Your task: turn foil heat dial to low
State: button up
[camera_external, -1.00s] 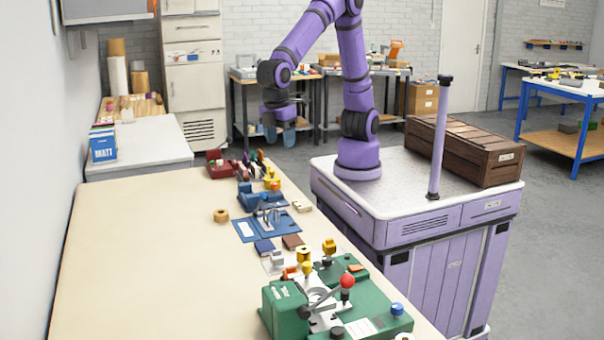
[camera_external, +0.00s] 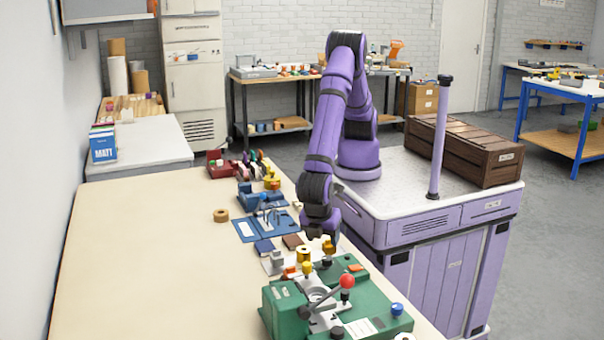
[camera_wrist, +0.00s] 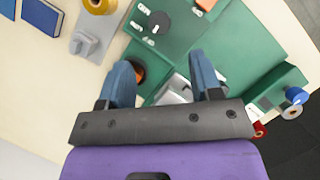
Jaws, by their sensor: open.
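The green foil machine (camera_external: 375,325) stands at the near end of the bench. In the wrist view, its green top (camera_wrist: 235,50) carries a black round dial (camera_wrist: 158,22) with white marks around it, ahead of my fingers. A dark knob with an orange part (camera_wrist: 135,72) shows beside my left finger and is partly covered by it.
A red-ball lever (camera_external: 347,282) rises from the machine, and a blue knob (camera_external: 397,309) is at its right end. A gold spool (camera_wrist: 100,4) and a grey holder (camera_wrist: 90,42) stand close to the machine's left. The bench's left part (camera_external: 150,260) is clear.

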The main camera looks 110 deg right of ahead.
aim_at(327, 258)
jog(key=x, duration=0.9)
jog(key=shift+s+d+f, duration=0.1)
jog(key=shift+d+f, duration=0.05)
jog(key=shift+f, duration=0.2)
jog(key=c, duration=0.9)
